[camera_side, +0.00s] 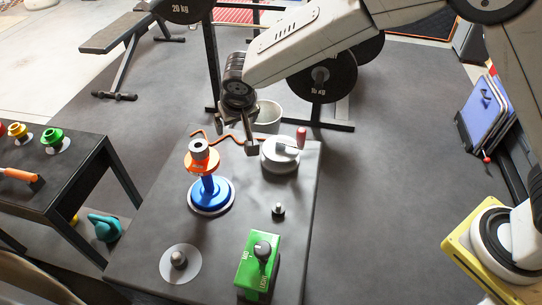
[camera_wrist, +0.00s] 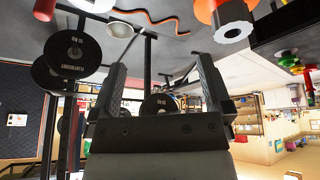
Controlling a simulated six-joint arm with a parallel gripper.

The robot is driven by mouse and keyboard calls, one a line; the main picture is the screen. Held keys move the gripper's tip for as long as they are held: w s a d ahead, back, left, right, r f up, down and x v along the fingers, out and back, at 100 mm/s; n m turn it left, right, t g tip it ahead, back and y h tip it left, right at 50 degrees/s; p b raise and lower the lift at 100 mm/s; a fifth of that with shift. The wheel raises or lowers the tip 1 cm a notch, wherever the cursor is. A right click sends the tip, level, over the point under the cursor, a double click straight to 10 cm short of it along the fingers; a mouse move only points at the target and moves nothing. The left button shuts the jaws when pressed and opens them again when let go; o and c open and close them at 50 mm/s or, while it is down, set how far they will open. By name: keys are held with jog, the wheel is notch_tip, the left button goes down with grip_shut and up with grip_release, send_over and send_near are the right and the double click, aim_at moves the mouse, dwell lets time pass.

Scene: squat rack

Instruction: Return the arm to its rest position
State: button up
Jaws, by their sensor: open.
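My gripper (camera_side: 238,138) hangs from my arm over the back part of the dark table. Its two fingers stand apart with nothing between them. In the wrist view my gripper (camera_wrist: 160,65) also shows both fingers spread and empty. It is behind and to the right of a blue stand (camera_side: 212,195) with an orange ring (camera_side: 202,165) and a grey cylinder on top. A white round device (camera_side: 281,160) with a red-handled crank is close to its right. I cannot tell whether the gripper touches the orange wavy rod (camera_side: 225,137) near it.
A green box (camera_side: 244,272) with a black knob, a small metal peg (camera_side: 278,210) and a peg on a white disc (camera_side: 168,274) occupy the table front. A white bucket (camera_side: 268,113) and weight rack stand behind. A second table (camera_side: 70,185) is left.

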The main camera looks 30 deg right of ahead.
jog(key=s+d+n+g+y, duration=0.1)
jog(key=s+d+g, duration=0.1)
jog(key=s+d, duration=2)
jog(key=shift+s+d, duration=0.4)
jog(key=shift+d, duration=0.45)
